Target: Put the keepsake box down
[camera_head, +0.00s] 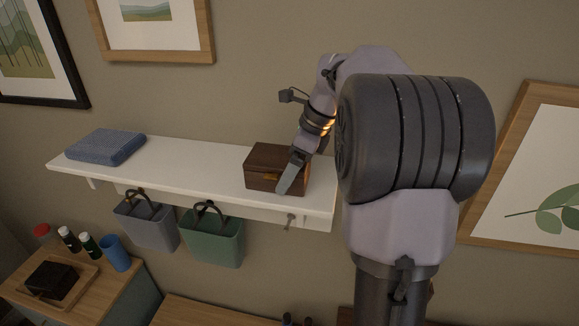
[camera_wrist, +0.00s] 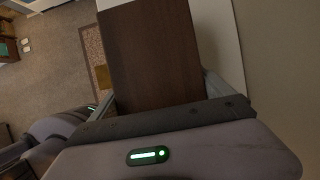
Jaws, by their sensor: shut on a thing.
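The keepsake box (camera_head: 266,165) is a dark brown wooden box with a small brass-coloured clasp on its front. It is at the right part of the white wall shelf (camera_head: 185,165) and looks upright. Whether its base touches the shelf or hangs just above it, I cannot tell. My gripper (camera_head: 291,174) is at the right side of the box and is shut on it. In the wrist view the box's brown top (camera_wrist: 150,50) lies between my gripper's fingers (camera_wrist: 163,92). The far finger is hidden behind the box in the head view.
A folded blue cloth (camera_head: 106,146) lies at the shelf's left end, with bare shelf between. A grey bag (camera_head: 147,225) and a green bag (camera_head: 212,238) hang below. Framed pictures hang on the wall. A wooden cabinet at lower left holds a tray, bottles and a blue cup (camera_head: 115,253).

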